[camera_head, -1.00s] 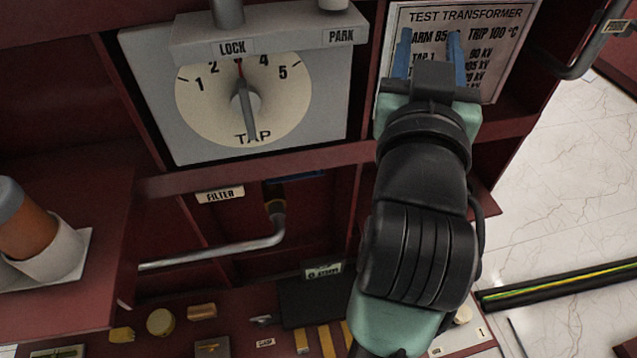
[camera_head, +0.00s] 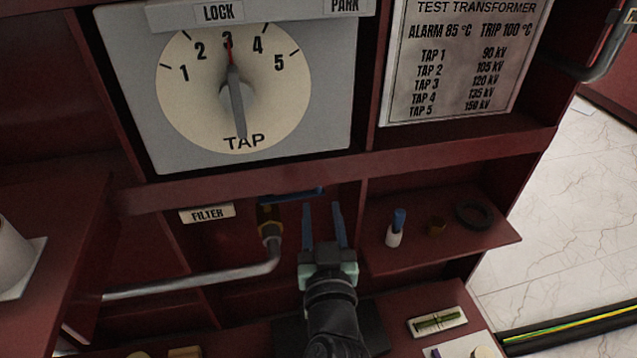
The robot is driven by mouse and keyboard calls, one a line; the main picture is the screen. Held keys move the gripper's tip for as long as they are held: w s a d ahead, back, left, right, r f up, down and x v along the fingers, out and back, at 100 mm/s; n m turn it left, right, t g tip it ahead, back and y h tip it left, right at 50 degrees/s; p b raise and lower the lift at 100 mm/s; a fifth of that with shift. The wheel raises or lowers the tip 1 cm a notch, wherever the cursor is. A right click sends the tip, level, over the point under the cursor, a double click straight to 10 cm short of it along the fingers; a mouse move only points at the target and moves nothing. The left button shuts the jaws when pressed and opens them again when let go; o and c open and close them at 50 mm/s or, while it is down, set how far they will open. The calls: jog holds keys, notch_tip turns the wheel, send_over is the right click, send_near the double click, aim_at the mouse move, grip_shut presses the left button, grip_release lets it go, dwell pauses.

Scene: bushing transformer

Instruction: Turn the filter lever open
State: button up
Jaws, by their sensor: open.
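The FILTER label (camera_head: 207,214) is on the red frame, left of a valve with a yellow and dark body (camera_head: 268,218) on the end of a grey pipe (camera_head: 195,284). A blue lever (camera_head: 292,195) lies roughly level across the top of the valve and reaches to the right. My gripper (camera_head: 323,222) has two blue fingers pointing up, apart with nothing between them. It is right of the valve, with its fingertips just below the lever's right end in the picture. I cannot tell the depth gap between them.
The tap dial (camera_head: 233,88) is above, its red mark at 3. A test transformer plate (camera_head: 461,60) is at upper right. A shelf (camera_head: 490,243) right of my gripper holds a blue-capped bottle (camera_head: 397,228) and a black ring (camera_head: 475,215). A green item (camera_head: 437,321) lies below.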

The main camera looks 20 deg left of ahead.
jog(key=b+x, duration=0.1)
jog(key=x, duration=0.7)
jog(key=shift+w, duration=0.1)
grip_shut()
dwell(1.3)
